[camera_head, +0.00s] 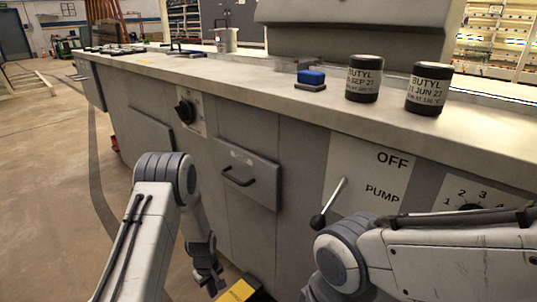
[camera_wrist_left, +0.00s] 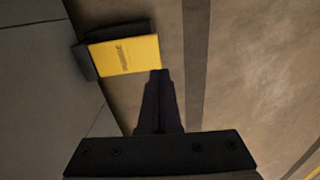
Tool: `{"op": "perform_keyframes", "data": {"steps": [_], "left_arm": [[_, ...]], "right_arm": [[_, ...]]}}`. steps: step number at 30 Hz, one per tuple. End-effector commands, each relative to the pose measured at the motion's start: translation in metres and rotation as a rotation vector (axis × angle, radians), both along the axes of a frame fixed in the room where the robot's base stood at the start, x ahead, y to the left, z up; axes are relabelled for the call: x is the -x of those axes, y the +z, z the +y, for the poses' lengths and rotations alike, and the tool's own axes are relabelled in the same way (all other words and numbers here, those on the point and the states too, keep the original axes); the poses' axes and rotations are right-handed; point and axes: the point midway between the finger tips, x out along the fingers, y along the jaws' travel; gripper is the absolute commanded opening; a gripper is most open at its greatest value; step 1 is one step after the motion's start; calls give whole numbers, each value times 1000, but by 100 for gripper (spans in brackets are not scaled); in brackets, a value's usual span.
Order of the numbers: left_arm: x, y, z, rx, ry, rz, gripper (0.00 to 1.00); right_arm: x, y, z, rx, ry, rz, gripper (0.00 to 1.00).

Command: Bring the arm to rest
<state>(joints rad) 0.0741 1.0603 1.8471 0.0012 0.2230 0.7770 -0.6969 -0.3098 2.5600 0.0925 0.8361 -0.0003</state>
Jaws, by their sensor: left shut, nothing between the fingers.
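My left arm comes in from the left in the head view and hangs down in front of the grey washer cabinet (camera_head: 248,215). My left gripper (camera_head: 212,281) is low, near the floor, with its fingers pointing down. In the left wrist view its dark fingers (camera_wrist_left: 161,98) are together with nothing between them. My right arm shows at the lower right of the head view, close to the cabinet's front panel. Its gripper is out of view.
A lever (camera_head: 328,203) and drawer handle (camera_head: 238,178) stick out from the front. Two black BUTYL jars (camera_head: 364,80) and a blue-topped block (camera_head: 311,78) stand on the counter. Open floor (camera_head: 50,180) lies left.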

Motion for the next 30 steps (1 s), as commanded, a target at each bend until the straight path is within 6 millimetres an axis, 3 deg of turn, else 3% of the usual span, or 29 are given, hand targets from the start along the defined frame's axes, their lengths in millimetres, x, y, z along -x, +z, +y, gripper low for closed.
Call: {"op": "perform_keyframes", "data": {"steps": [4,7,11,15,21,30], "left_arm": [[-1,74,-45,2,-195,-19,0],[16,132,-83,6,-373,-23,0],[53,200,-126,13,-607,-29,0],[107,261,-158,25,-858,-39,0],[184,315,-176,42,-1162,-48,0],[264,349,-169,64,-1473,-61,0]], "right_arm": [[0,7,0,0,0,0,46],[0,11,0,0,0,0,46],[0,16,0,0,0,0,46],[0,22,0,0,0,0,46],[0,28,0,0,0,0,46],[0,34,0,0,0,0,46]]}}
